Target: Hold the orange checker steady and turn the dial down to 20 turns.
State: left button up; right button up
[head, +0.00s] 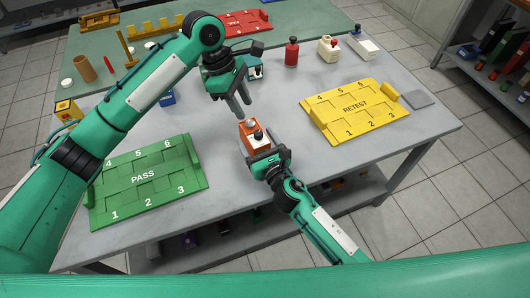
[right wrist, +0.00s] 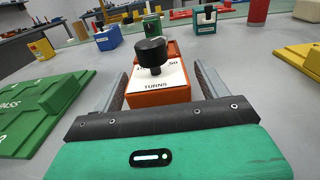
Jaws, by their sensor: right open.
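The orange checker (head: 247,127) stands on the grey table, between the green and yellow trays. In the right wrist view the checker (right wrist: 158,95) has a white top plate marked TURNS, with 50 at its right. A black dial (right wrist: 152,53) sits on top and hides part of the scale; its setting cannot be read. My right gripper (head: 262,150) is open, with one finger on each side of the checker; side gaps show in the wrist view. My left gripper (head: 244,113) points down just behind and above the checker; whether its fingers are apart is unclear.
The green PASS tray (head: 143,178) lies left and the yellow RETEST tray (head: 354,107) right. A red tray (head: 247,24) lies at the back. A red bottle (head: 292,52) and small coloured devices stand behind. Bare tabletop surrounds the checker.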

jog(key=shift+x, duration=1)
